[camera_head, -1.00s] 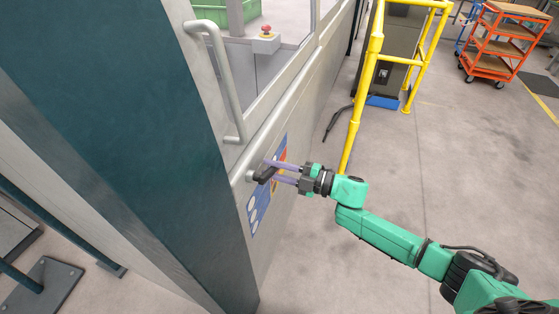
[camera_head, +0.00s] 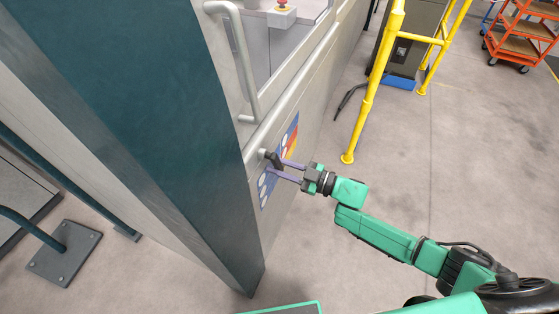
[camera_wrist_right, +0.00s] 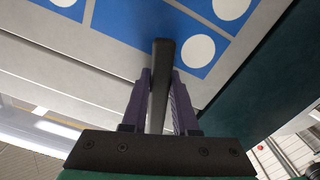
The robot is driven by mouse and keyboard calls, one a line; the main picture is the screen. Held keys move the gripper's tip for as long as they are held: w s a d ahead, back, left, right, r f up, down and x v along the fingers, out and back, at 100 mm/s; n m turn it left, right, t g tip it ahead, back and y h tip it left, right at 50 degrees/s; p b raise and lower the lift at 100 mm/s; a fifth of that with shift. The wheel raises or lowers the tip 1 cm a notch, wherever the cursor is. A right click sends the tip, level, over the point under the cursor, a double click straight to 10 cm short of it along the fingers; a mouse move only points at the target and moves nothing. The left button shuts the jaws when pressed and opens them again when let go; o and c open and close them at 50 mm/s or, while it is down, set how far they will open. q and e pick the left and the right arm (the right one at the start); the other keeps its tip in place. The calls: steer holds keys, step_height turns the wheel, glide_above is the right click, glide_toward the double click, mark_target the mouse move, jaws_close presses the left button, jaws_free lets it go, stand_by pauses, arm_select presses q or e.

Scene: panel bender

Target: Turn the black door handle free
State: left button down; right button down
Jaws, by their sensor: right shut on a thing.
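The black door handle (camera_head: 272,158) sits on the light grey machine door, beside a blue, red and white label panel. In the right wrist view the handle (camera_wrist_right: 160,85) stands between the two purple fingers, running away from the gripper. My right gripper (camera_head: 283,171) reaches it from the right, and its fingers are shut on the handle (camera_wrist_right: 160,105). In the head view the handle's end is partly covered by the fingers. My left gripper is not in view.
A grey bar pull handle (camera_head: 243,65) is fixed to the door above. A dark teal post (camera_head: 150,110) stands close at left. A yellow guard rail (camera_head: 372,90) and an orange cart (camera_head: 522,35) stand at the back right.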

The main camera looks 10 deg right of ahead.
steer(key=shift+s+f, duration=0.15)
stand_by(0.3)
steer(key=c, duration=0.7)
jaws_free()
steer(key=b+v, duration=0.1)
steer(key=v, duration=1.3)
steer(key=shift+s+d, duration=0.15)
steer(key=shift+d, duration=0.1)
